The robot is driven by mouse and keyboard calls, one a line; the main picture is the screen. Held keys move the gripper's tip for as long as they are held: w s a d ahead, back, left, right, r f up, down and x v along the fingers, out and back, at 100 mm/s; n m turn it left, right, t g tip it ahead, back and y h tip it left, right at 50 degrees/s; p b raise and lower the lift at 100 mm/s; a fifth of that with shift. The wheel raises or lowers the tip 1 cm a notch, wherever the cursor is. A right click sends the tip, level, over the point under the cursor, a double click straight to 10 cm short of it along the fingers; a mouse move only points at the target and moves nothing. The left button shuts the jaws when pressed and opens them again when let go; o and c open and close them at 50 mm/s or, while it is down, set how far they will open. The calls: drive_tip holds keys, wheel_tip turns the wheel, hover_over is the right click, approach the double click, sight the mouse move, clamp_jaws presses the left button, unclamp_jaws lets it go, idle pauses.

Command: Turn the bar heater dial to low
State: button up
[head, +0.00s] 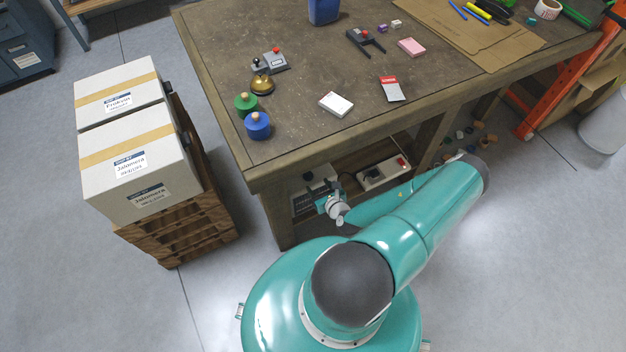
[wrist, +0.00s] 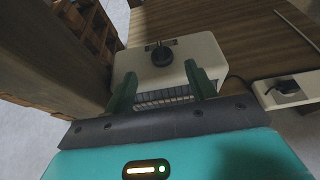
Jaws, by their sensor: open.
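The bar heater (wrist: 205,50) is a cream box with a dark grille on its front. It stands under the workbench, straight ahead in the wrist view. Its black dial (wrist: 160,56) sits on the top face; the setting marks are too small to read. My gripper (wrist: 163,78) is open and empty, its two dark green fingers spread on either side of the grille, with the dial beyond and between them. I cannot tell whether the fingers touch the heater. In the head view the heater (head: 303,203) is partly hidden beneath the bench edge, next to my wrist.
A white power strip (head: 385,173) with a black plug lies right of the heater on the lower shelf (wrist: 225,22). It also shows in the wrist view (wrist: 300,82). The workbench (head: 310,70) overhangs, with its wooden leg (wrist: 55,55) close on the left. Boxes (head: 130,160) stand on pallets at left.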

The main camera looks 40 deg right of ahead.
drive_tip(key=v, duration=0.5)
drive_tip(key=shift+s+r, duration=0.1)
drive_tip(key=shift+s, duration=0.15)
idle(0.3)
